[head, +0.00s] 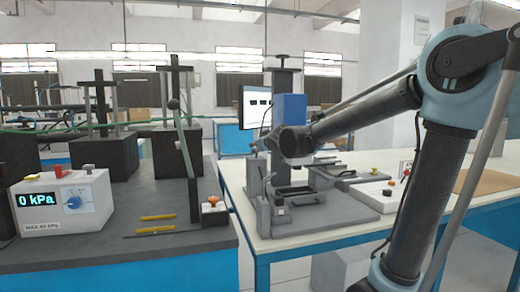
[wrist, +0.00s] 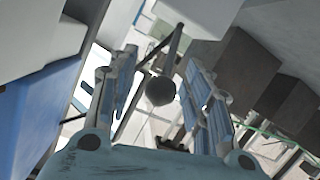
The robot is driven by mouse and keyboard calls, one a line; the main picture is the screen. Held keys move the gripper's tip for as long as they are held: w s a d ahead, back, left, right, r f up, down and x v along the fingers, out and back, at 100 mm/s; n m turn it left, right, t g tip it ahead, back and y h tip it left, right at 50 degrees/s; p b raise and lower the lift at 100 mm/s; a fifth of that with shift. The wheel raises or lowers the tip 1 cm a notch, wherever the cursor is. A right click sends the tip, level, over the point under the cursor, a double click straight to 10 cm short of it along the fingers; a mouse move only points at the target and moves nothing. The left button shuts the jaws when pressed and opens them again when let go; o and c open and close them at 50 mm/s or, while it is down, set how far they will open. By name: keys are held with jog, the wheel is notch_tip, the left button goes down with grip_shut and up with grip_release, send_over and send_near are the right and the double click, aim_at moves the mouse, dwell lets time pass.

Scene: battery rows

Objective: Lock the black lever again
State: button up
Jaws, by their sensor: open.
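In the wrist view a dark ball knob on a thin dark rod, seemingly the black lever (wrist: 160,91), shows in the gap between my two fingers. My gripper (wrist: 160,66) is open, with one finger on each side of the knob; I cannot tell whether either touches it. In the head view my gripper (head: 262,146) is small, at the left side of the grey fixture (head: 320,210) on the right bench.
A blue box (head: 290,111) and a monitor (head: 256,107) are close to my arm. A gap separates the benches.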

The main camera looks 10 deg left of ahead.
jog(key=v, duration=1.2)
jog(key=shift+w+f, duration=0.1)
dwell(0.4)
